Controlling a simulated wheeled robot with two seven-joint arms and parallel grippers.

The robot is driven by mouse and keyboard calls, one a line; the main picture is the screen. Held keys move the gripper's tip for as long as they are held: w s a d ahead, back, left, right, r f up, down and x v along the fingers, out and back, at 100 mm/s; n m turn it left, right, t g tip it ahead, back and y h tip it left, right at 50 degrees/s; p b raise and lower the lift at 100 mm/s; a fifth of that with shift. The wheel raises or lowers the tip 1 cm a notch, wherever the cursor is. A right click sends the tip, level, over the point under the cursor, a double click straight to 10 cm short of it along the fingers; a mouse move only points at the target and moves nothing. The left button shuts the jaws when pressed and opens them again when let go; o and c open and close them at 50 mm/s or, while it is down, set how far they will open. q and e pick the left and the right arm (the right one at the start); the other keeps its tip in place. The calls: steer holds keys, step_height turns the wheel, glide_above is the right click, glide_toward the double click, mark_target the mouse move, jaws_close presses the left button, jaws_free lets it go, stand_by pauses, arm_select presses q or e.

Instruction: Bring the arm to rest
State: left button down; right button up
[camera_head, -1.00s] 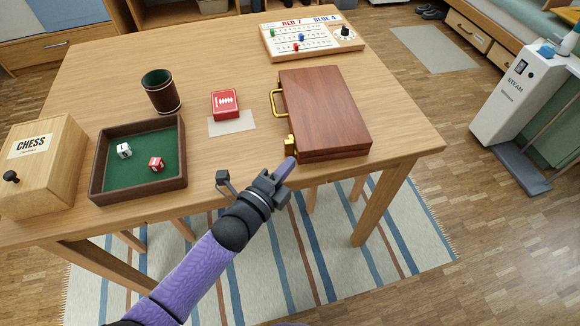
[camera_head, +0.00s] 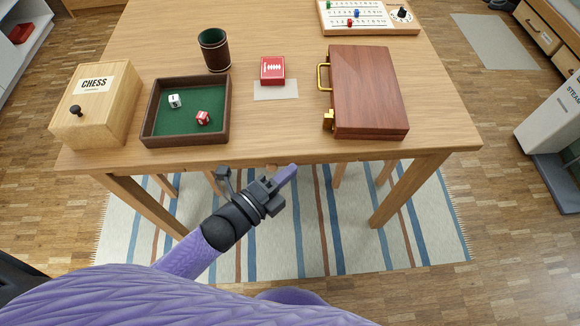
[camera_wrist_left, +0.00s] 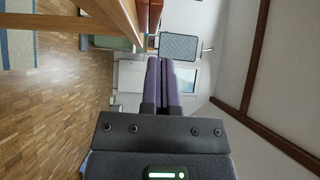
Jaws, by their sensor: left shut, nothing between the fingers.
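My left gripper (camera_head: 283,184) is shut and empty. In the head view it hangs in front of the table's front edge, below and to the left of the wooden case. In the left wrist view its two purple fingers (camera_wrist_left: 163,82) lie together with nothing between them. The table (camera_head: 290,148) stands just beyond it, and the gripper appears apart from it. My right gripper is not in view.
On the table are a chess box (camera_head: 97,110), a dice tray (camera_head: 186,140), a dice cup (camera_head: 214,52), a red card box (camera_head: 272,70), a wooden case (camera_head: 366,90) and a scoreboard (camera_head: 375,28). A striped rug (camera_head: 300,250) lies below.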

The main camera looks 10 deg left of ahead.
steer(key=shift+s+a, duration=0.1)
arm_select(q)
steer(key=s+a+f+n+g+y, duration=0.35)
steer(key=s+f+n, duration=0.25)
steer(key=f, duration=0.4)
steer(key=s+a+f+n+g+y, duration=0.35)
steer(key=s+a+f+n, duration=0.2)
steer(key=f, duration=0.45)
steer(key=s+a+f+n+g+y, duration=0.1)
steer(key=s+f+n+g, duration=0.1)
steer(key=s, duration=0.6)
steer(key=s+a+f+n+g+y, duration=0.1)
steer(key=s+n+g, duration=0.3)
steer(key=s, duration=0.5)
steer(key=s+a+f+n+g+y, duration=0.1)
steer(key=s+a+f+n+g, duration=0.1)
steer(key=s, duration=0.6)
steer(key=shift+s+a+f+n+g+p, duration=0.2)
steer(key=shift+f+n+g+p, duration=0.2)
steer(key=shift+f+n, duration=0.6)
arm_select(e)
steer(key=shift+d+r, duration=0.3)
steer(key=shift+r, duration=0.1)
arm_select(q)
steer(key=shift+r, duration=0.15)
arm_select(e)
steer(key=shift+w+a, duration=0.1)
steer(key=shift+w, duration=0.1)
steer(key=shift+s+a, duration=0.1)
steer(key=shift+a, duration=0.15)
